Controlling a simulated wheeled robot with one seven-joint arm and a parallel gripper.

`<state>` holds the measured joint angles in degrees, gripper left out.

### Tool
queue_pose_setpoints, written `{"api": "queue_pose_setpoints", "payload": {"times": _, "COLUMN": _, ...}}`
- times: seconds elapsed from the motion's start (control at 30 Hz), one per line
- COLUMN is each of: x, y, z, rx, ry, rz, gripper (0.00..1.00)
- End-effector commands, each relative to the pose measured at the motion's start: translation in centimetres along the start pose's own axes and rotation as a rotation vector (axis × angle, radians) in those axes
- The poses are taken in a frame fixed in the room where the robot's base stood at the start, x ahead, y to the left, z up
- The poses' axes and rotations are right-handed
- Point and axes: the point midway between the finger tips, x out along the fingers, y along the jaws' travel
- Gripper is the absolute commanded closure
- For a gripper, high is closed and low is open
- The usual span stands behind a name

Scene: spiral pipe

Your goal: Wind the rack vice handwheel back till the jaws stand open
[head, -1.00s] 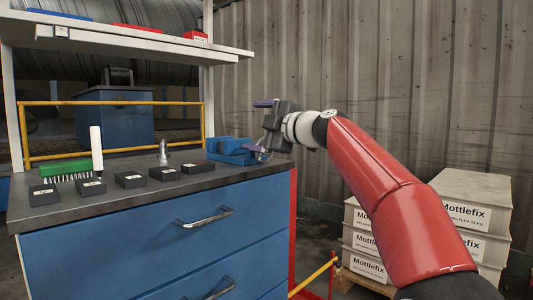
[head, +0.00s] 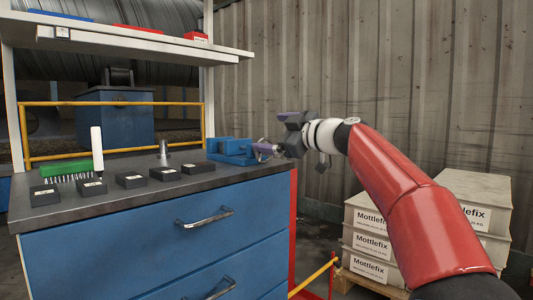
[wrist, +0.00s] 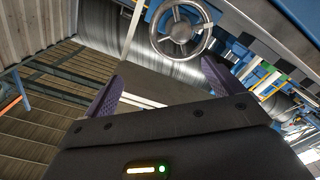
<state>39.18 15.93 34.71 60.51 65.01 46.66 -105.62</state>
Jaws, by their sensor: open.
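The blue rack vice (head: 230,151) sits at the right end of the dark bench top. The gap between its jaws is too small to judge. In the wrist view the vice's metal handwheel (wrist: 181,31), a spoked ring with a round hub, shows at the top, beyond my fingertips. In the head view the wheel is small and partly hidden by my gripper. My gripper (head: 275,132) is just right of the vice, off the bench end. Its purple fingers stand wide apart in the wrist view (wrist: 160,85), with nothing held between them.
Several black blocks (head: 131,180), a green rack (head: 66,169), a white upright piece (head: 97,149) and a grey metal cone (head: 163,154) stand on the bench. A shelf (head: 130,39) hangs above. Stacked Mottlefix boxes (head: 469,185) stand at right. A yellow rail (head: 110,103) runs behind.

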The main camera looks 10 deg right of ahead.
Motion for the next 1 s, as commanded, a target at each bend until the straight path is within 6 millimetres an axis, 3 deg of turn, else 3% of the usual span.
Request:
{"api": "queue_pose_setpoints", "payload": {"times": 0.03, "x": -0.1, "y": 0.6, "z": 1.3, "rx": 0.085, "ry": -0.012, "rz": 0.008, "gripper": 0.12}}
{"api": "queue_pose_setpoints", "payload": {"times": 0.5, "x": -0.3, "y": 3.0, "z": 6.3, "rx": 0.954, "ry": -0.017, "rz": 0.019, "gripper": 0.12}}
{"api": "queue_pose_setpoints", "payload": {"times": 0.6, "x": -0.2, "y": 3.1, "z": 7.0, "rx": 1.074, "ry": -0.016, "rz": 0.016, "gripper": 0.12}}
{"api": "queue_pose_setpoints", "payload": {"times": 1.0, "x": 0.1, "y": 3.0, "z": 6.6, "rx": 1.115, "ry": -0.006, "rz": 0.008, "gripper": 0.12}}
